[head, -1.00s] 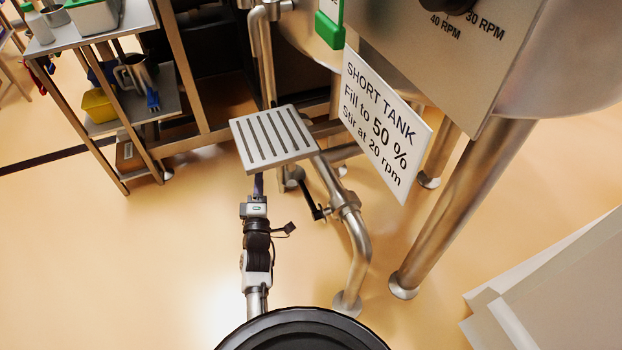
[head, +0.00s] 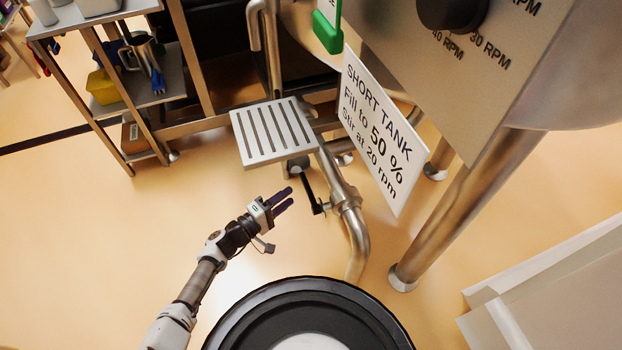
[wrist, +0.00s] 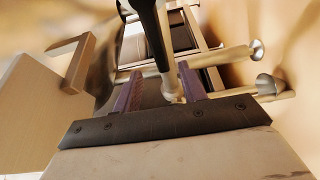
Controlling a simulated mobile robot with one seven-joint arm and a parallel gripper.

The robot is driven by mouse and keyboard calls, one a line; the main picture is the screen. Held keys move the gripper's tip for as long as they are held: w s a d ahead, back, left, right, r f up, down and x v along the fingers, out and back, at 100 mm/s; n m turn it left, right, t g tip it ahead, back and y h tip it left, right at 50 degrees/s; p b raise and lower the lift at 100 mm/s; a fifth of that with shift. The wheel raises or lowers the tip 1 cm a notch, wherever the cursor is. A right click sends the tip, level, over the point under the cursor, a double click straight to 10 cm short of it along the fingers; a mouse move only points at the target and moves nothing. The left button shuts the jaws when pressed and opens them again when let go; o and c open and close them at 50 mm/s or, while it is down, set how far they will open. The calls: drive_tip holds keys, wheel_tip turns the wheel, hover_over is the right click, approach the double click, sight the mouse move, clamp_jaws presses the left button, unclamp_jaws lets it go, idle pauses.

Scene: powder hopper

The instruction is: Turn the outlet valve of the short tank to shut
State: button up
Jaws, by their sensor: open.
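The short tank's outlet pipe (head: 338,187) slopes down beneath the slotted step, bends and drops toward the floor. Its valve has a black lever handle (head: 309,190) beside the pipe, pointing up-left roughly along the upper pipe run. My gripper (head: 291,195) is just left of the handle, open and apart from it in the head view. In the wrist view, a black bar that looks like the handle (wrist: 150,30) lies ahead, above and between the purple fingertips (wrist: 160,69). Nothing is seen held. The short tank sign (head: 378,125) hangs to the right.
A slotted metal step (head: 273,131) overhangs the handle's upper end. A thick tank leg (head: 460,205) stands at right. A shelf cart (head: 160,93) is at upper left, pale panels (head: 560,290) at lower right. The floor left of my gripper is clear.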

sight(310, 192)
drive_tip(key=x, duration=1)
drive_tip(key=shift+a, duration=0.1)
clamp_jaws()
